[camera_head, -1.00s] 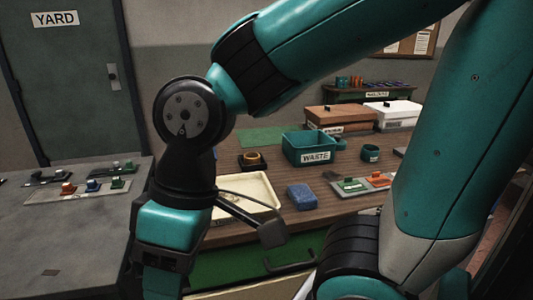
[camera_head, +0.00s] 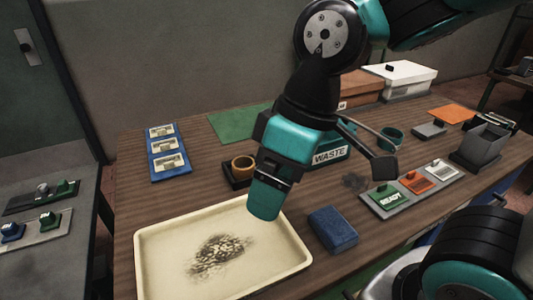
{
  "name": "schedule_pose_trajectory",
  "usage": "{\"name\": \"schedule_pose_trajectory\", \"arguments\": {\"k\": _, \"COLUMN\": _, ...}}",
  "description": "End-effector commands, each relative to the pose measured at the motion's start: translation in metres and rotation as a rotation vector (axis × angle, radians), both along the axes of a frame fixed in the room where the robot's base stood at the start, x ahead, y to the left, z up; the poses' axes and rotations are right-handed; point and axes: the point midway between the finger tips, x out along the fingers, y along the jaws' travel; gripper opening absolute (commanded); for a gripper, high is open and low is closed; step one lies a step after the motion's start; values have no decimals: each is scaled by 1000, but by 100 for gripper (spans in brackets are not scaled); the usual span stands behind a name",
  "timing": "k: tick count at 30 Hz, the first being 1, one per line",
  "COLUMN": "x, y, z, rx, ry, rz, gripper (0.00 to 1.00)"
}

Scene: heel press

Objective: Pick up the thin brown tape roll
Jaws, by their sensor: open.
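A brown tape roll (camera_head: 243,163) shows in the head view as a small ring. It sits on a black square holder (camera_head: 235,181) on the wooden bench, left of my gripper. My gripper (camera_head: 264,207) points down over the back edge of the cream tray, to the right of the roll and apart from it. I see it side-on, so one finger largely covers the other, and nothing shows held in it. My wrist hides part of the teal WASTE bin (camera_head: 330,156), and my gripper overlaps the holder's right side.
The cream tray (camera_head: 147,264) holds a dark smudge. A blue block (camera_head: 333,229) lies right of it. A blue rack (camera_head: 167,152) stands at the left, and a READY plate (camera_head: 389,197) at the right. A green mat (camera_head: 238,122) is bare.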

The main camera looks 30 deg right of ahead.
Motion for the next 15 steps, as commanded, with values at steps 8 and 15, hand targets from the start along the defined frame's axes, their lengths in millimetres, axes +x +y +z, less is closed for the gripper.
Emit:
{"name": "schedule_pose_trajectory", "arguments": {"k": 8, "x": 165, "y": -24, "z": 20, "rx": -205, "ry": -119, "rz": 465, "gripper": 94}}
{"name": "schedule_pose_trajectory", "arguments": {"k": 15, "x": 252, "y": -43, "z": 5, "rx": -298, "ry": -130, "rz": 778, "gripper": 94}}
